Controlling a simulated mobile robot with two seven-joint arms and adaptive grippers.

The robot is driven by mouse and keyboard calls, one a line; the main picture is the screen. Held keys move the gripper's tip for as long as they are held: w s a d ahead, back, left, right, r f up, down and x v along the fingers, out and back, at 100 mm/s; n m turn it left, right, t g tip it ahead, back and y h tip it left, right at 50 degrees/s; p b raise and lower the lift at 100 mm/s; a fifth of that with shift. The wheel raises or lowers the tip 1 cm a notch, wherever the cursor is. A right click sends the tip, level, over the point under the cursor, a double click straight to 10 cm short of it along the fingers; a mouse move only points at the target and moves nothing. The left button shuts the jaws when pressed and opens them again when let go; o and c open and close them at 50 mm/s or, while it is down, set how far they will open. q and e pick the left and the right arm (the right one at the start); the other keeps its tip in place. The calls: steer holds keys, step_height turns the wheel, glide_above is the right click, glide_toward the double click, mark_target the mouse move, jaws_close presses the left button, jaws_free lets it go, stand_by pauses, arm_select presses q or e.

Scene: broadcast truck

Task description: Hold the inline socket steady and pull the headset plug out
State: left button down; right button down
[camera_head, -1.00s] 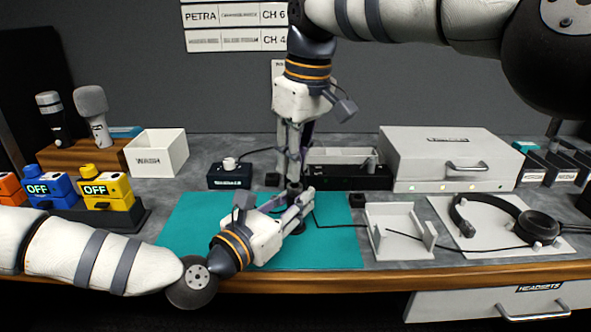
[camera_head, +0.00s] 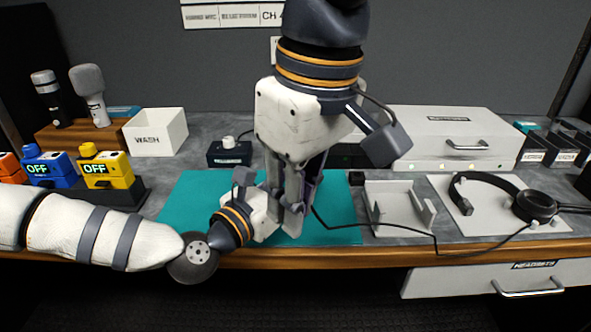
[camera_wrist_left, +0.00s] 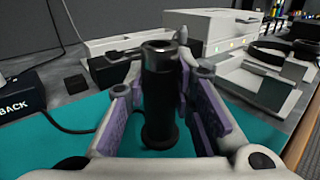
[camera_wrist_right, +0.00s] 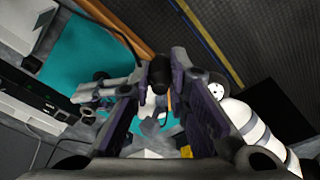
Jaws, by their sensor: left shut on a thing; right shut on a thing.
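In the left wrist view the black inline socket (camera_wrist_left: 158,105) stands upright between the pads of my left gripper (camera_wrist_left: 163,92), which is shut on it; its top is clear. In the head view my left gripper (camera_head: 262,222) is low over the teal mat, its fingertips hidden behind my right gripper (camera_head: 293,222). My right gripper points down, closer to the camera. In the right wrist view it is shut on a small black piece, the headset plug (camera_wrist_right: 159,74), apart from my left gripper. The headset (camera_head: 535,204) lies on a white panel at the right.
A black cable (camera_head: 400,231) runs from behind my right gripper to the headset. A grey open holder (camera_head: 400,208) stands right of the teal mat (camera_head: 185,215). A white case (camera_head: 430,125) stands behind. Yellow and blue boxes (camera_head: 108,170) are at the left.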

arm_select(q)
steer(key=c, duration=1.3)
jaws_free()
steer(key=shift+a, duration=0.1)
